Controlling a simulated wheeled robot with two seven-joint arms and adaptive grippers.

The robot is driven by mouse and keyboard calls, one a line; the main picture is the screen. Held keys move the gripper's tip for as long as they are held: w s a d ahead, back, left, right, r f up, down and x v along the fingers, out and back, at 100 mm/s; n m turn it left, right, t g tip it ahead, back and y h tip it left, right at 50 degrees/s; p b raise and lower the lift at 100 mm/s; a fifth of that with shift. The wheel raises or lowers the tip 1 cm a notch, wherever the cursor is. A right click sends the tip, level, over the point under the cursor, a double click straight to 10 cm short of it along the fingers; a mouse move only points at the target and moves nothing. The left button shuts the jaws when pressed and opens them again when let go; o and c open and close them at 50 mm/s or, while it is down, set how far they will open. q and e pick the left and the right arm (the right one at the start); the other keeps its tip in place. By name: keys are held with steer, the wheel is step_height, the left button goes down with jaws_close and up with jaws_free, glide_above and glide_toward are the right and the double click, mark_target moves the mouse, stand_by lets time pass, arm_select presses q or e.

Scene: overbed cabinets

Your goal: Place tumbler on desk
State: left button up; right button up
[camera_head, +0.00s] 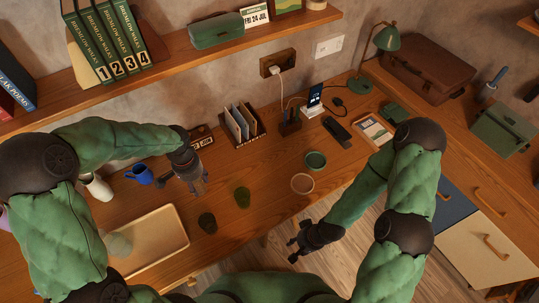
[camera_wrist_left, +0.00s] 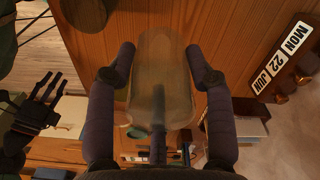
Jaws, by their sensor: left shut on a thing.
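My left gripper (camera_head: 196,184) is over the left part of the wooden desk (camera_head: 265,175). In the left wrist view, a clear, slightly brownish tumbler (camera_wrist_left: 160,75) stands out between the two dark fingers, and the gripper is shut on it. In the head view the tumbler is hard to make out among the fingers. Whether its base touches the desk cannot be told. My right gripper (camera_head: 294,250) is empty in front of the desk's front edge, fingers apart; it also shows in the left wrist view (camera_wrist_left: 45,90).
A blue mug (camera_head: 140,174) is left of my left gripper. A tan tray (camera_head: 172,222) lies at front left. A file holder (camera_head: 240,125) and date block (camera_head: 203,142) stand behind. The middle desk is partly clear.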

arm_select(q)
steer(key=shift+s+a+m, duration=2)
steer(key=shift+a+m, duration=1.3)
steer(key=shift+a, duration=0.1)
steer(key=w+f+b, duration=0.1)
steer(key=w+f, duration=0.2)
steer(key=w, duration=0.1)
steer(key=w+a+f+b, duration=0.1)
steer(key=w+f+b, duration=0.1)
steer(key=w, duration=0.3)
steer(key=w+f+b, duration=0.1)
steer(key=w+f, duration=0.3)
steer(key=shift+w+a+f, duration=0.15)
steer(key=shift+w+a, duration=0.05)
steer(key=shift+a, duration=0.05)
steer(key=shift+w+f+b, duration=0.15)
steer(key=shift+f+b, duration=0.35)
steer(key=shift+f, duration=0.4)
steer(key=shift+w+f+b, duration=0.1)
steer(key=shift+f+b, duration=0.35)
steer(key=shift+f, duration=0.45)
steer(key=shift+f, duration=0.2)
steer(key=o, duration=1.2)
